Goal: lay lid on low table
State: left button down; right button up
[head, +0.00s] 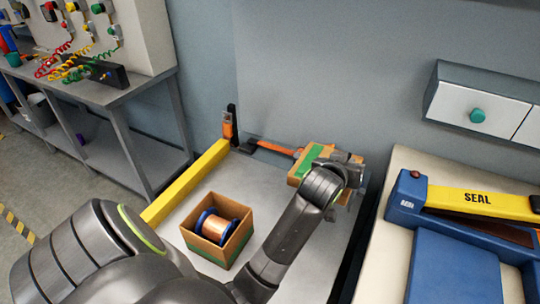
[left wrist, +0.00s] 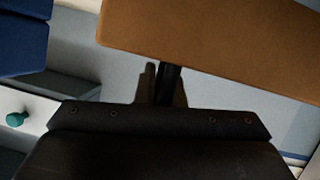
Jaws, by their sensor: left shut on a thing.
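The lid (head: 309,158) is a brown cardboard-coloured piece with a green band, near the far right part of the grey low table (head: 285,190) in the head view. In the left wrist view the lid (left wrist: 215,40) is a broad brown slab. My left gripper (head: 345,162) is at the lid's right side, partly hidden by my wrist. In the left wrist view my left gripper (left wrist: 165,85) is shut on a dark post at the lid. Whether the lid touches the table cannot be told. My right gripper is out of view.
An open box (head: 217,229) with a copper-wound spool (head: 222,229) stands on the low table. A yellow bar (head: 188,180) runs along its left edge. An orange and black device (head: 272,147) lies at the back. A blue sealer (head: 455,265) stands at right.

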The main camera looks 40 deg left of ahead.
pick_arm(q)
jog(key=f, duration=0.4)
jog(key=a+f+p, duration=0.1)
jog(key=f, duration=0.4)
jog(key=a+f+p, duration=0.1)
jog(key=f, duration=0.4)
jog(key=shift+w+a, duration=0.1)
jog(key=shift+w, duration=0.3)
jog(key=shift+f, duration=1.7)
jog(key=c, duration=1.5)
grip_release()
jog(key=shift+c, duration=0.2)
